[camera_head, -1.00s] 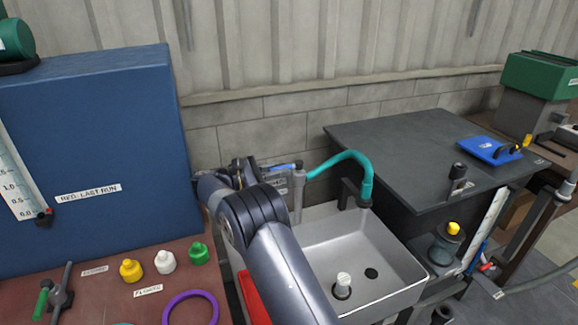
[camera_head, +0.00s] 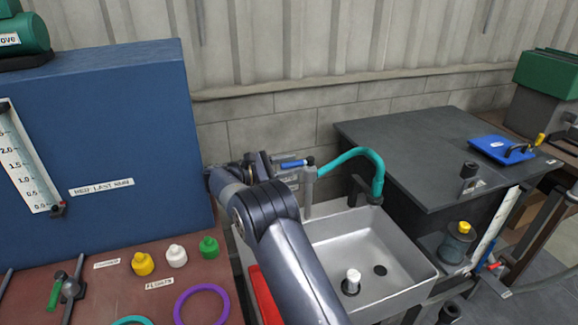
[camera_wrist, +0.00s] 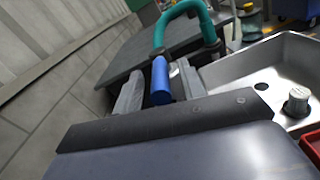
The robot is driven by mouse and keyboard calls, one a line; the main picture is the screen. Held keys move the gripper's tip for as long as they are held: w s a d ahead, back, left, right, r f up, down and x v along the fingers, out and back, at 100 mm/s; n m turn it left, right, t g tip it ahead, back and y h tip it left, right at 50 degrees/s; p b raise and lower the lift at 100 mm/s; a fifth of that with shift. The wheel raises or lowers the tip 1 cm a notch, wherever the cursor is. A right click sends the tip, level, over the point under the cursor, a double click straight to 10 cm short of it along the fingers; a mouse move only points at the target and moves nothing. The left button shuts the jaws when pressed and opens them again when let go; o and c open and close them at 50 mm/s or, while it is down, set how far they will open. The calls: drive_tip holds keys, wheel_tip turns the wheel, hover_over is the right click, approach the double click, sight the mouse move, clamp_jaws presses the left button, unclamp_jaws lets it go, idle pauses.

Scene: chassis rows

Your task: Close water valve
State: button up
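The water valve's blue lever handle (camera_head: 293,163) sits at the top of a grey upright pipe (camera_head: 309,187) at the sink's back left corner. A teal hose (camera_head: 350,156) arches over to the right. In the wrist view the blue handle (camera_wrist: 161,82) points toward me and lies between my two finger pads. My gripper (camera_wrist: 158,90) looks open around the handle, with a narrow dark gap on the left side; contact on the right is unclear. In the head view my gripper (camera_head: 262,166) is left of the handle, partly hidden by my arm.
The grey sink (camera_head: 408,262) holds a white-capped bottle (camera_head: 352,281). A dark bench (camera_head: 425,135) stands to the right. A blue cabinet (camera_head: 110,130) stands left, with yellow, white and green caps (camera_head: 209,247) in front. A red bin (camera_head: 265,298) lies beside my arm.

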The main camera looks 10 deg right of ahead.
drive_tip(key=shift+a, duration=0.15)
drive_tip(key=s+a+b, duration=0.1)
drive_tip(key=a, duration=0.9)
drive_tip(key=shift+s+a, duration=0.15)
drive_tip(key=shift+a, duration=0.1)
drive_tip(key=d, duration=0.7)
drive_tip(key=w+d+p, duration=0.1)
drive_tip(key=d, duration=0.3)
drive_tip(key=shift+w, duration=0.1)
drive_tip(key=shift+a+f, duration=0.1)
drive_tip(key=shift+a, duration=0.05)
drive_tip(key=shift+t, duration=0.3)
